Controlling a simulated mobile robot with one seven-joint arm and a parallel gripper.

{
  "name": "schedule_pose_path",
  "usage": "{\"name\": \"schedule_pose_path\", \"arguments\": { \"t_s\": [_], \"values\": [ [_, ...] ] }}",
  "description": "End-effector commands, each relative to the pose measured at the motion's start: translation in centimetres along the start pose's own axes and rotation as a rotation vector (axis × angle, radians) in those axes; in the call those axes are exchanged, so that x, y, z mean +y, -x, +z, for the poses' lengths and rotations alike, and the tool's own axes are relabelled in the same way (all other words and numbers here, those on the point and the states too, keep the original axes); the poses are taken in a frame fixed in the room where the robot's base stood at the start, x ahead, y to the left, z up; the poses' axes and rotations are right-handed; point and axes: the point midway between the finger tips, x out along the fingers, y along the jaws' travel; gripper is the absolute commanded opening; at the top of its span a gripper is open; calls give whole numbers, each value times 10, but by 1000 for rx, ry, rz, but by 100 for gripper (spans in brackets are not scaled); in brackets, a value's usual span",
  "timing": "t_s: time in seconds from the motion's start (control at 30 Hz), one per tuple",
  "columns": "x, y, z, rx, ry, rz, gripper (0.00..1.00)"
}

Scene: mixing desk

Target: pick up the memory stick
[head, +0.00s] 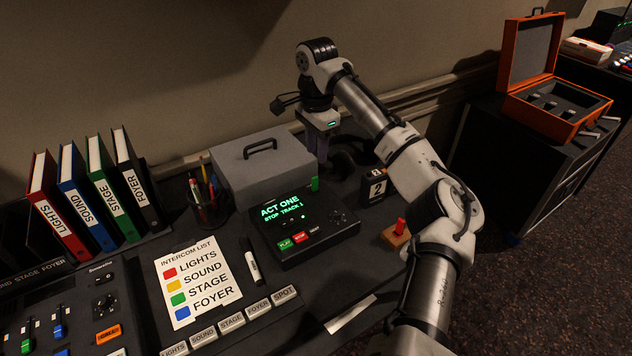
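I cannot say for certain which thing is the memory stick. A small red upright piece (400,227) stands in a wooden block (392,240) to the right of the black player. A small green upright piece (314,184) shows at the back edge of the player (305,226), whose screen reads "ACT ONE, STOP TRACK 1". My gripper (319,156) points down behind the player, beside the grey box and apart from both small pieces. Its fingers are dark and small, so their opening is unclear.
A grey lidded box (262,160), a pen pot (207,200), a "2" block (377,188) and dark headphones (345,163) crowd the desk's back. A marker (253,267) and intercom list (197,282) lie in front. An open orange case (555,105) stands far right.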

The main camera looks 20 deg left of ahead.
Motion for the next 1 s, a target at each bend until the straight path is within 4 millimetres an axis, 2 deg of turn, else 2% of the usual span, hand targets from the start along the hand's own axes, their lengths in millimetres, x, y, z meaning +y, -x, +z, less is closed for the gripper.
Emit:
{"name": "schedule_pose_path", "arguments": {
  "t_s": [0.1,0.2,0.47,0.73,1.0],
  "values": [
    [0,-24,0,0,1,2,34],
    [0,-39,-1,1,1,0,34],
    [-2,-58,0,1,2,-1,34],
    [-8,-95,0,1,3,-2,34],
    [-8,-105,0,1,4,-4,34]
  ]
}}
